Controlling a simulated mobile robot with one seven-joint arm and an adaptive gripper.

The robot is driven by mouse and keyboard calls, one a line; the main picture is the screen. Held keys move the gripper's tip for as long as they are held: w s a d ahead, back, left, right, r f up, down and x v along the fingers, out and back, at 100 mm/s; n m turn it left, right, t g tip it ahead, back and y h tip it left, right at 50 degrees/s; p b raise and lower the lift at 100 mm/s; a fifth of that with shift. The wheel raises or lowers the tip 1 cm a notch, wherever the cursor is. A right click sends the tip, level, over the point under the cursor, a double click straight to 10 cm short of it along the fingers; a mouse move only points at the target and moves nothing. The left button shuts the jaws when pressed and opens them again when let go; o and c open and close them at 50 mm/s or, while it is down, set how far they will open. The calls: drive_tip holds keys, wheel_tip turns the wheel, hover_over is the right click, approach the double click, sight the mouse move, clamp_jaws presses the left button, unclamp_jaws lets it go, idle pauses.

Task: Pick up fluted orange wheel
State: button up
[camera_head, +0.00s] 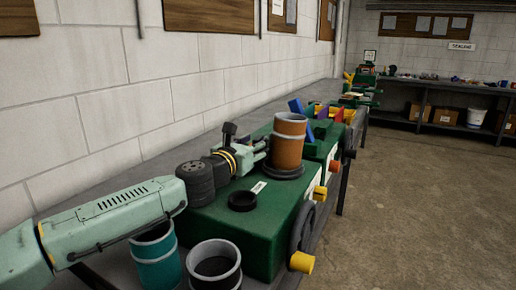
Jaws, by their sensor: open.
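A small orange wheel-like knob (334,165) sticks out from the front of a green machine on the bench. It is too small to tell whether its rim is fluted. My arm reaches in from the lower left. My gripper (262,146) is open above the green housing, left of a brown-orange cylinder (289,143) with grey rims. I cannot tell whether it touches the cylinder. The orange knob is beyond the cylinder, to the right and apart from my gripper. The fingertips are small and partly hidden.
A green housing (245,228) carries a black ring (242,201), yellow knobs (301,262) and a dark handwheel (302,227). A teal pot (156,262) and grey pot (215,270) stand in front. A block wall (160,90) bounds the left. Floor (420,210) at right is clear.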

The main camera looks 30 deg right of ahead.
clamp_jaws()
idle(0.5)
drive_tip(key=shift+r, duration=0.1)
